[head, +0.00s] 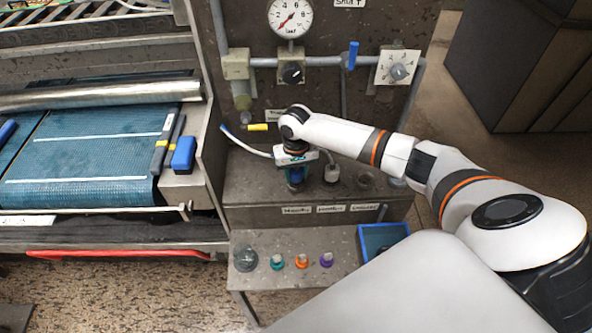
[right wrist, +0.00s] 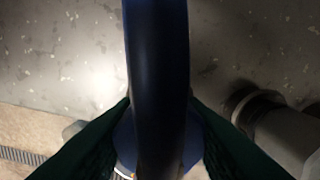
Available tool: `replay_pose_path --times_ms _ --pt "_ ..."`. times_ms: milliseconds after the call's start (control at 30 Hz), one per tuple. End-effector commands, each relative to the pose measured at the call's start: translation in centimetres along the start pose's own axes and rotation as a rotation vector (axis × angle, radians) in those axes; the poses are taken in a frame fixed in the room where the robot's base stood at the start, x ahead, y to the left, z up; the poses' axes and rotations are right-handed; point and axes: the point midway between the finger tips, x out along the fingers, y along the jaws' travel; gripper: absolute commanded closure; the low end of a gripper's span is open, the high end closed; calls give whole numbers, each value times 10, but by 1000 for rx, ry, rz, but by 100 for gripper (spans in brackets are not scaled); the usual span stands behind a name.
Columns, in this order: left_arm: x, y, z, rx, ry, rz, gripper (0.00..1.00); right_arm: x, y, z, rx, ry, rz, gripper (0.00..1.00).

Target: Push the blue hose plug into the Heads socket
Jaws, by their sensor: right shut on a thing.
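My right gripper (head: 295,168) is shut on the blue hose plug (head: 297,179), over the left part of the grey ledge of the panel. In the right wrist view the plug (right wrist: 158,75) stands as a dark blue upright shape between the two dark green fingers (right wrist: 160,138). The plug's lower end is hidden, so I cannot tell whether it is in or above a socket. Three small labels (head: 331,209) sit on the ledge's front; their words are too small to read surely. The left gripper is out of view.
A grey fitting (head: 331,173) stands right of the gripper, with a dark round socket (head: 366,180) further right. A pale hose (head: 247,147) runs to the left. Below are several coloured caps (head: 302,261) and a blue tray (head: 383,238). A blue valve lever (head: 352,55) is above.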

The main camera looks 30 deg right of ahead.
Motion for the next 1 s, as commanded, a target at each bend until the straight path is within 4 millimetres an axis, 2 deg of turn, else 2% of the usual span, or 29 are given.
replay_pose_path --times_ms 100,133,267,533,667,767,1000 --pt "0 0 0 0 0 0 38 0 0 0 0 0 1 91" --pt "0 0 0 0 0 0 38 0 0 0 0 0 1 60" --pt "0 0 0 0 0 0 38 0 0 0 0 0 0 39" --pt "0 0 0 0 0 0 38 0 0 0 0 1 0 38" --pt "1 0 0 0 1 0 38 -8 0 0 -1 -1 1 38" --pt "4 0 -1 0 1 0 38 -22 0 0 -2 -2 2 38" --pt "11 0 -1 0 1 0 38 -74 0 0 -2 -4 2 38"
